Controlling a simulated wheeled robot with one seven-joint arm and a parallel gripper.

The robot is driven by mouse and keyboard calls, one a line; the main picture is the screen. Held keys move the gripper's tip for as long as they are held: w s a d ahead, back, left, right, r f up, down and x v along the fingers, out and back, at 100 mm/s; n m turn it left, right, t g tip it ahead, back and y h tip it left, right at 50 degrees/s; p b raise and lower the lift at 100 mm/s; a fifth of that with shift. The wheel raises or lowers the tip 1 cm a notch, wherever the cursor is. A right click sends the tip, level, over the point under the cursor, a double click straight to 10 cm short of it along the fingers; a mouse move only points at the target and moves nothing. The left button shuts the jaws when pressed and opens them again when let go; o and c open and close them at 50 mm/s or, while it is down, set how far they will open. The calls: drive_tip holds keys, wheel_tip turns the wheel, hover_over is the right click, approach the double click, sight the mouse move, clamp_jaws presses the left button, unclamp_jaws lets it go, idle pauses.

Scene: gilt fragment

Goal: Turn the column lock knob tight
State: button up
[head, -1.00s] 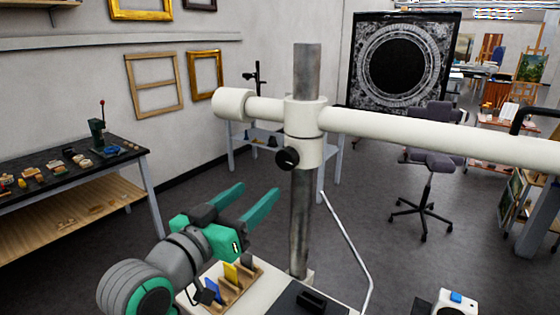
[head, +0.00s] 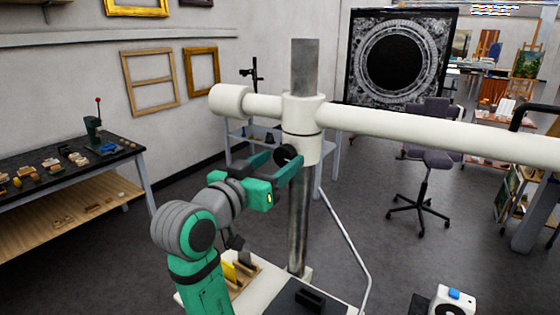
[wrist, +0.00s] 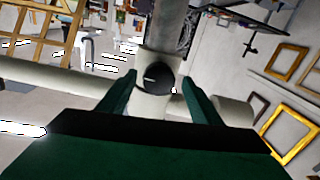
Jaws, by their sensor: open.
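The column lock knob (head: 286,155) is a black round knob on the white collar (head: 303,140) that clasps the grey metal column (head: 299,220). In the wrist view the knob (wrist: 157,77) shows a white mark on its face. My gripper (head: 276,164) is open, with its green fingers reaching up to the collar on both sides of the knob. In the wrist view the fingertips (wrist: 158,82) flank the knob, with gaps visible between it and both fingers. I cannot tell how deep the knob sits between them.
A thick white horizontal arm (head: 430,125) runs from the collar to the right, and its short end (head: 230,100) sticks out left. Below is a white base with a wooden rack (head: 245,275). A workbench (head: 60,165) stands left, an office chair (head: 425,160) right.

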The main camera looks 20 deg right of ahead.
drive_tip(key=shift+w+d, duration=0.2)
drive_tip(key=shift+d, duration=0.2)
drive_tip(key=shift+c, duration=0.4)
drive_tip(key=c, duration=1)
